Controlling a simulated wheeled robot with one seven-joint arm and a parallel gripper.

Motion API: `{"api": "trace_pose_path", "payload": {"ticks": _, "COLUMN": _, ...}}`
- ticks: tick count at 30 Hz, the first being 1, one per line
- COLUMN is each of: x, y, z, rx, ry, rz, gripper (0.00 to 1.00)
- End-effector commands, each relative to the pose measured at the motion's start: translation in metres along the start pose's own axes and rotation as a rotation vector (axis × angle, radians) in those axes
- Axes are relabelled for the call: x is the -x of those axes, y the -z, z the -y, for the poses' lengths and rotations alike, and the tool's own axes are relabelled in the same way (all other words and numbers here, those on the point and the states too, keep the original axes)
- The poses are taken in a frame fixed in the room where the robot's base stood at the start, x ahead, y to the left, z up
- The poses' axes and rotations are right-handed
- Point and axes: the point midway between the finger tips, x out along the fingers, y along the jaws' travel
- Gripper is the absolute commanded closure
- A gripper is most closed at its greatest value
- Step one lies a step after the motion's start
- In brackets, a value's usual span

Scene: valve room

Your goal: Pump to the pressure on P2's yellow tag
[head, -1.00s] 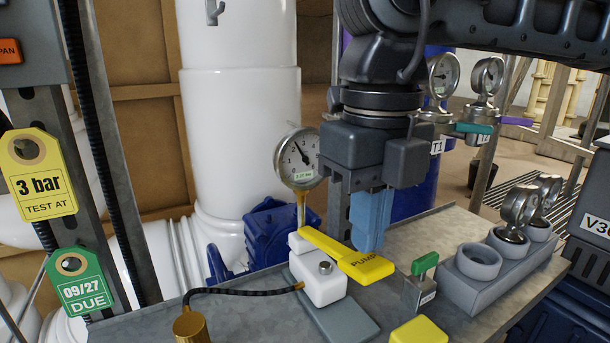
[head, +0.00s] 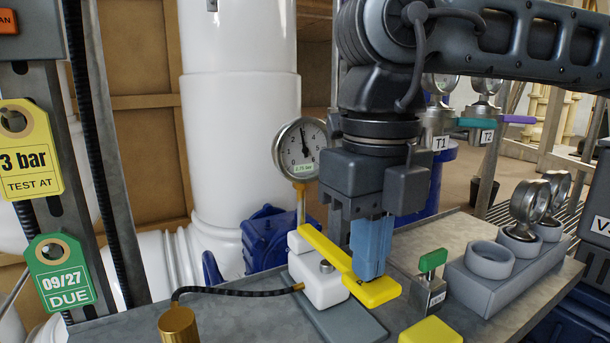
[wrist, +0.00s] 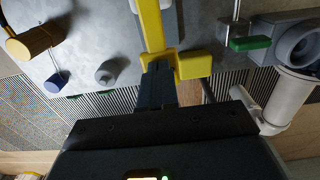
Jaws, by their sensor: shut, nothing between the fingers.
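The yellow tag (head: 28,160) at the left reads "3 bar, TEST AT". The pump (head: 318,278) is a white block on a grey plate with a yellow lever (head: 325,247). A round gauge (head: 300,150) stands on it; its needle points nearly straight up and its small green readout seems to show 2.75 bar. My gripper (head: 369,272) is shut and empty, blue fingers pointing down at the lever's outer end, covering part of its label. In the wrist view the fingers (wrist: 158,75) meet the yellow lever (wrist: 152,25); touching cannot be told for sure.
A green "09/27 DUE" tag (head: 60,272) hangs below the yellow one. A green-handled valve (head: 432,262), a grey holder (head: 490,285) with gauges, and a yellow block (head: 430,332) stand right of the pump. A brass fitting (head: 178,323) with black hose is front left.

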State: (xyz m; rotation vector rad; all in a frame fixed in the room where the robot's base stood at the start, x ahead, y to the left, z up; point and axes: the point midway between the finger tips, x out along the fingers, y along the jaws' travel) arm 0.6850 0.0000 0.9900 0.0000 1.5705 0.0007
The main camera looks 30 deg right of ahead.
Motion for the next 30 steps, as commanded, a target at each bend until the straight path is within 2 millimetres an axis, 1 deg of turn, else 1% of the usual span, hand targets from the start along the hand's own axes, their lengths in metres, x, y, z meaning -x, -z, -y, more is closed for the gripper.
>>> {"api": "trace_pose_path", "payload": {"ticks": 5, "x": 0.015, "y": -0.001, "z": 0.001, "rx": -0.002, "ry": 0.001, "rz": 0.001, "gripper": 1.0}}
{"api": "trace_pose_path", "payload": {"ticks": 12, "x": 0.042, "y": 0.0, "z": 0.0, "rx": -0.002, "ry": 0.001, "rz": 0.0, "gripper": 1.0}}
{"api": "trace_pose_path", "payload": {"ticks": 15, "x": 0.049, "y": 0.0, "z": 0.0, "rx": -0.001, "ry": 0.001, "rz": -0.001, "gripper": 1.0}}
{"api": "trace_pose_path", "payload": {"ticks": 30, "x": 0.049, "y": 0.0, "z": 0.0, "rx": 0.0, "ry": 0.0, "rz": 0.0, "gripper": 1.0}}
